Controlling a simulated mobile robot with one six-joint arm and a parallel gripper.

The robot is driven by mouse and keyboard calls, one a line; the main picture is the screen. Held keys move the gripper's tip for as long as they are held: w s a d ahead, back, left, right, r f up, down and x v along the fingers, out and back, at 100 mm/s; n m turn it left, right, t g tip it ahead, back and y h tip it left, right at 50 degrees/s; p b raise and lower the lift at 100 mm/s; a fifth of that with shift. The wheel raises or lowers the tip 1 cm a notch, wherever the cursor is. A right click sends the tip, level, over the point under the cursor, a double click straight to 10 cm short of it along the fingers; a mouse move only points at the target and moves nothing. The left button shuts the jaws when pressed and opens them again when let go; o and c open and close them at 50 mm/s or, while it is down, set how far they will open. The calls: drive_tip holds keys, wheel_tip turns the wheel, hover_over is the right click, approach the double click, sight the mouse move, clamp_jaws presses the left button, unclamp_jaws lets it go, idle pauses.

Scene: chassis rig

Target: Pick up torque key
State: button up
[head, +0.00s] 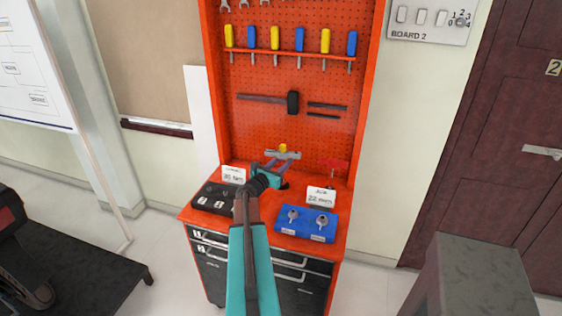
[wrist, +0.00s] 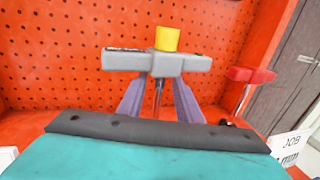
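A grey T-handled key with a yellow cap, apparently the torque key (head: 283,154), stands upright at the back of the red bench. In the wrist view this key (wrist: 185,64) is straight ahead, its thin shaft running down below the crossbar. My gripper (head: 277,166) reaches in from the front. In the wrist view the lavender fingers of my gripper (wrist: 160,84) are apart, one on each side of the shaft, just below the crossbar. A gap shows between fingers and shaft. The fingertips are partly hidden by the crossbar.
A red T-handled tool (head: 333,164) stands to the right. A blue tray (head: 306,235) with sockets and a black tray (head: 213,206) lie nearer the front. Two cards, one reading 22 mm (head: 321,195), stand upright. The red pegboard (head: 270,120) rises close behind.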

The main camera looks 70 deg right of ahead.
drive_tip(key=p+x, duration=0.2)
drive_tip(key=x, duration=0.2)
drive_tip(key=shift+s+d, duration=0.1)
idle(0.6)
clamp_jaws()
